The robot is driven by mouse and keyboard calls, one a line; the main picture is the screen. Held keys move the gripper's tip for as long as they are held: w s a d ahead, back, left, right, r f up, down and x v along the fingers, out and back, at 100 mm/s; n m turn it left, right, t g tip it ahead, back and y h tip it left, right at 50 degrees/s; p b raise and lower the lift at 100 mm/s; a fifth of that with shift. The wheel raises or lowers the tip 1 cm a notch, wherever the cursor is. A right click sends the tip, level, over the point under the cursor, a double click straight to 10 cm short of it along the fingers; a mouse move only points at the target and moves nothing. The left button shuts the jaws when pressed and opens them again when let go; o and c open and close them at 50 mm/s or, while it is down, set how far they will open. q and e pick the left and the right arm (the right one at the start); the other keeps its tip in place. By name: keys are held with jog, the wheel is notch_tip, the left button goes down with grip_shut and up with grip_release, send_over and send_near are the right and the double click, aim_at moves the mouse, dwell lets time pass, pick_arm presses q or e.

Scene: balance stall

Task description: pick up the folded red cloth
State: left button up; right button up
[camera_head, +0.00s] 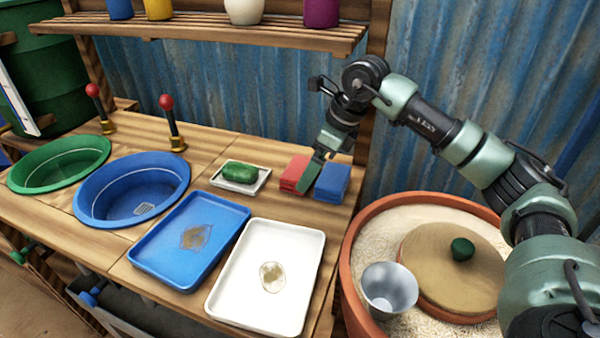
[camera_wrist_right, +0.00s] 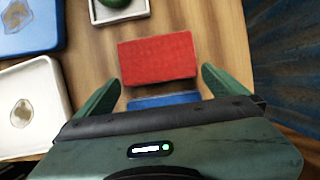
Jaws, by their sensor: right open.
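The folded red cloth (camera_head: 293,173) lies as a small stack on the wooden counter toward its right end, left of a folded blue cloth (camera_head: 332,182). In the right wrist view the red cloth (camera_wrist_right: 158,59) lies just ahead of my fingertips, with the blue cloth (camera_wrist_right: 163,100) partly hidden between the fingers and the palm. My right gripper (camera_head: 310,172) is open and empty, above the cloths; it also shows in the right wrist view (camera_wrist_right: 160,80), with one finger on each side. I cannot tell its exact height. My left gripper is not in view.
A small white dish (camera_head: 262,181) with a green object (camera_head: 240,172) stands left of the red cloth. A blue tray (camera_head: 165,258) and a white tray (camera_head: 228,289) lie in front. A terracotta tub (camera_head: 349,245) stands at right; a shelf (camera_head: 200,29) hangs above.

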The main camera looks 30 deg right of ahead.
aim_at(301, 168)
jog(key=shift+w+a+f, duration=0.3)
jog(key=shift+w+a, duration=0.2)
jog(key=shift+w, duration=0.05)
jog(key=shift+w+a+f, duration=0.25)
jog(key=shift+w+a, duration=0.25)
jog(key=shift+w, duration=0.05)
jog(key=c, duration=1)
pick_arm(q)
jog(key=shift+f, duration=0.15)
